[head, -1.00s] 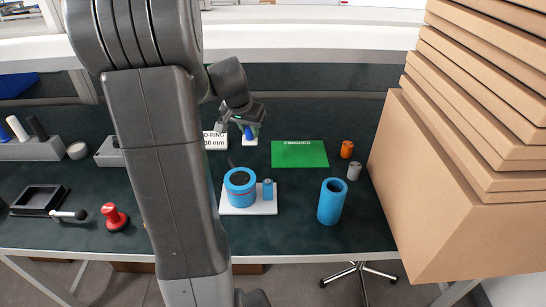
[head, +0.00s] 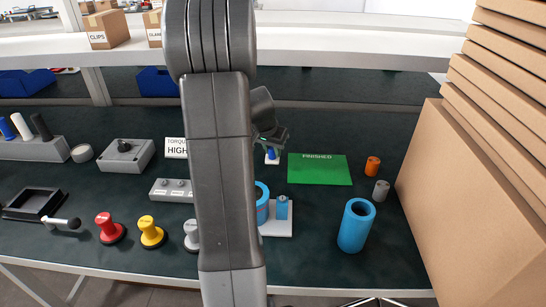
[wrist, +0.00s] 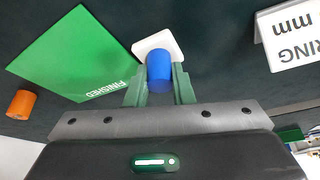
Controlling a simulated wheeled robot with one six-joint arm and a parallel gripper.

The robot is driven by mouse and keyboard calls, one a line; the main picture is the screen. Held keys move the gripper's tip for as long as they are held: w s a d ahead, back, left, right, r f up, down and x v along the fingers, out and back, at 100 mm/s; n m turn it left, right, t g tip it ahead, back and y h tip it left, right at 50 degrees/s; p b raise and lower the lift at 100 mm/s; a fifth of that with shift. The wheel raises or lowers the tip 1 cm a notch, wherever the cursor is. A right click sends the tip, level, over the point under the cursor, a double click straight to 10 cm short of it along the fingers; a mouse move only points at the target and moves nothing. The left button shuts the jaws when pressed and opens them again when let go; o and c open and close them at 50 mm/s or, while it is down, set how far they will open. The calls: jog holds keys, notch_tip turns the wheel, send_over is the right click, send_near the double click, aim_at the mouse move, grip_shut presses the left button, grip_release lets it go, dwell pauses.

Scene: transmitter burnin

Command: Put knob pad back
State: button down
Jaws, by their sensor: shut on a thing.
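The knob pad is a white square pad (wrist: 158,44) with a blue knob (wrist: 159,70) on it. In the wrist view my gripper (wrist: 160,88) has its green fingers shut on the blue knob, one on each side. In the head view the blue knob (head: 271,154) shows under my gripper (head: 272,146), just left of the green FINISHED mat (head: 320,169). The pad is beside the mat, not on it. I cannot tell whether the pad touches the table or hangs slightly above it.
Nearer me stand a white base (head: 278,229) with blue parts, partly behind my arm, and a blue tube (head: 356,225). Orange (head: 372,166) and grey (head: 381,191) cylinders stand right of the mat. Stacked cardboard (head: 460,200) blocks the right side. A sign (wrist: 291,34) stands near the pad.

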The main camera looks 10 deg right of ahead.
jog(key=shift+f, duration=1.25)
jog(key=shift+f+b, duration=0.2)
jog(key=shift+b, duration=0.1)
jog(key=c, duration=1.3)
grip_release()
jog(key=shift+o, duration=0.2)
jog(key=shift+r, duration=0.2)
jog(key=shift+r+p, duration=0.25)
jog(key=shift+p, duration=0.05)
jog(key=p+v, duration=0.1)
jog(key=v, duration=1)
jog(key=shift+r, duration=0.25)
jog(key=shift+a, duration=0.1)
